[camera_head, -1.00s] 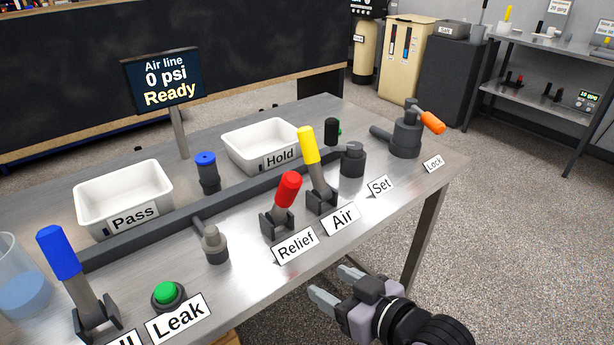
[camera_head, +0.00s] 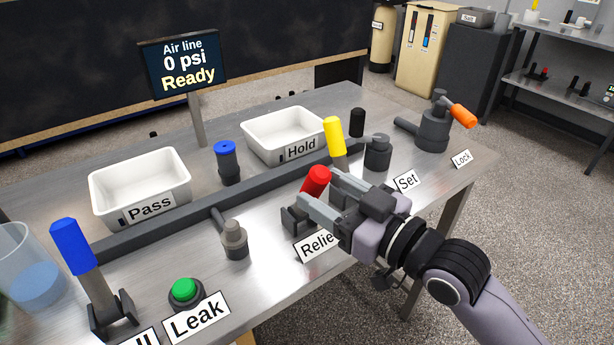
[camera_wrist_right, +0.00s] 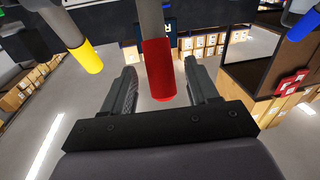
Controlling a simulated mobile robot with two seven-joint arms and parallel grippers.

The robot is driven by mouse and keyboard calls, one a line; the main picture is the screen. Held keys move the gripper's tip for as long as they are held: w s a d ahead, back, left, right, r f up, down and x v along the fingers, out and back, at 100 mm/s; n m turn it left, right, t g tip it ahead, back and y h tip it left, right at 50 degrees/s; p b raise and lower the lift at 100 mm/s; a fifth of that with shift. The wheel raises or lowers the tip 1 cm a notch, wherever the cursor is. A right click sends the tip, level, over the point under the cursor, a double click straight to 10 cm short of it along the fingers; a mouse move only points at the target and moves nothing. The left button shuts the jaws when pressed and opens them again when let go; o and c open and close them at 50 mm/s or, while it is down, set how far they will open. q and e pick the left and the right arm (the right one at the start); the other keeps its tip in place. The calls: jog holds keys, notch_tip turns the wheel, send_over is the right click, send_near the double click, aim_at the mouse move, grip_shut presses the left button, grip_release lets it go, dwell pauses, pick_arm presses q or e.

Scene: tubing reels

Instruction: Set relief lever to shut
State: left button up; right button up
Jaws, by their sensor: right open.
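The relief lever has a red grip (camera_head: 316,182) on a dark bracket (camera_head: 297,220) behind the "Relief" label (camera_head: 317,245), which my gripper partly covers. My right gripper (camera_head: 318,188) is open at the red grip. In the right wrist view the red grip (camera_wrist_right: 158,70) hangs between the two spread fingers (camera_wrist_right: 160,85), with a gap on each side. My left gripper is not in view.
The yellow Air lever (camera_head: 334,136) stands close behind my right gripper. The valve fitting (camera_head: 234,240) and green Leak button (camera_head: 185,291) are to the left, with the blue lever (camera_head: 73,246) beyond. The display (camera_head: 184,67) reads 0 psi, Ready.

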aim_at(306, 180)
jog(key=shift+x, duration=2.4)
grip_shut()
